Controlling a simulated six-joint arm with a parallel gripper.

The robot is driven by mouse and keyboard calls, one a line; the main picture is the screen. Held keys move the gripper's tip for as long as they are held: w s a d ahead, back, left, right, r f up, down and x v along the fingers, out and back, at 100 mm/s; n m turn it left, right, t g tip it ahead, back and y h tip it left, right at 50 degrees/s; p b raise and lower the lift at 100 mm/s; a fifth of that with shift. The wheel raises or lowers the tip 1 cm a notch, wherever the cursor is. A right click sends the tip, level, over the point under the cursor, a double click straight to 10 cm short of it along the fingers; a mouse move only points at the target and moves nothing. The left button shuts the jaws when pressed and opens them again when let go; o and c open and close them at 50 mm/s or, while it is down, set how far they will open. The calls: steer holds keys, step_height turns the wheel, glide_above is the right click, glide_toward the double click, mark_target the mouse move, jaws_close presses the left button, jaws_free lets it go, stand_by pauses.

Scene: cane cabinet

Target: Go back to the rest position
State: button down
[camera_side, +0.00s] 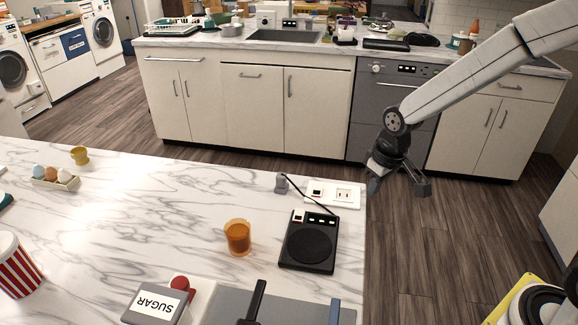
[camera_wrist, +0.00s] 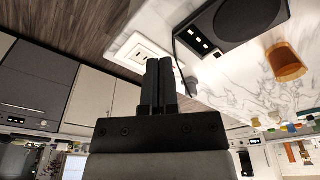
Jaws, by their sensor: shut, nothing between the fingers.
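My gripper (camera_side: 376,183) is at the end of my arm on the right of the side view, off the right edge of the marble counter (camera_side: 190,215). In the wrist view my gripper (camera_wrist: 161,85) has its two black fingers together, with nothing between them. A white outlet box (camera_side: 343,194) sits on the counter edge left of my gripper. It also shows just past the fingertips in the wrist view (camera_wrist: 144,52).
A black hot plate (camera_side: 309,243) with a cord stands by the counter's right edge, beside an orange cup (camera_side: 238,237). A sugar box (camera_side: 157,304), egg tray (camera_side: 55,180) and striped bucket (camera_side: 17,265) are farther left. Cabinets (camera_side: 250,105) stand behind; the floor between is clear.

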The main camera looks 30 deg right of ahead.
steer(key=s+m, duration=0.1)
steer(key=s, duration=0.9)
steer(key=shift+s+d+f+t, duration=0.2)
steer(key=shift+s+f+t, duration=0.1)
steer(key=shift+t, duration=0.1)
